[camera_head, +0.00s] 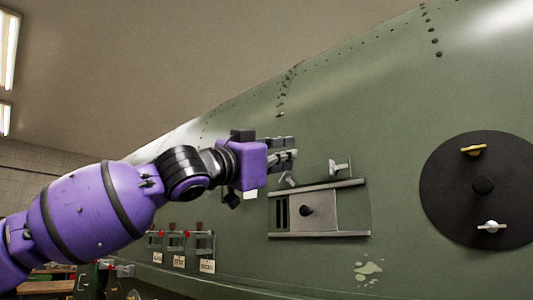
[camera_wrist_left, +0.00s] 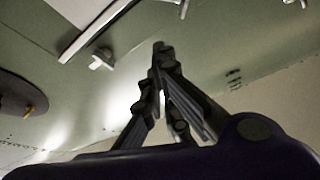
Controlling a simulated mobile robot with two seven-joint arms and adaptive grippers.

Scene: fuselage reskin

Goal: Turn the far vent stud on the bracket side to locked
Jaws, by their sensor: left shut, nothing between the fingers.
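The vent (camera_head: 340,210) is a grey framed plate with dark slots and a black knob on the green fuselage. Two pale wing studs stand above its top rail. The far stud (camera_head: 287,180) is at left, just below my left fingertips, and tilted. The other stud (camera_head: 338,168) is to the right. In the left wrist view, the far stud (camera_wrist_left: 184,8) is partly cut off at the top edge, beyond the fingertips; the other stud (camera_wrist_left: 102,59) is to the left. My left gripper (camera_head: 294,154) is shut and empty, apparently apart from the far stud. My right gripper is out of view.
A round black panel (camera_head: 450,200) with a yellow stud (camera_head: 474,150) and a white stud (camera_head: 491,226) is at right. A row of red-marked fittings with tags (camera_head: 180,261) sits below my left arm. The fuselage between vent and black panel is clear.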

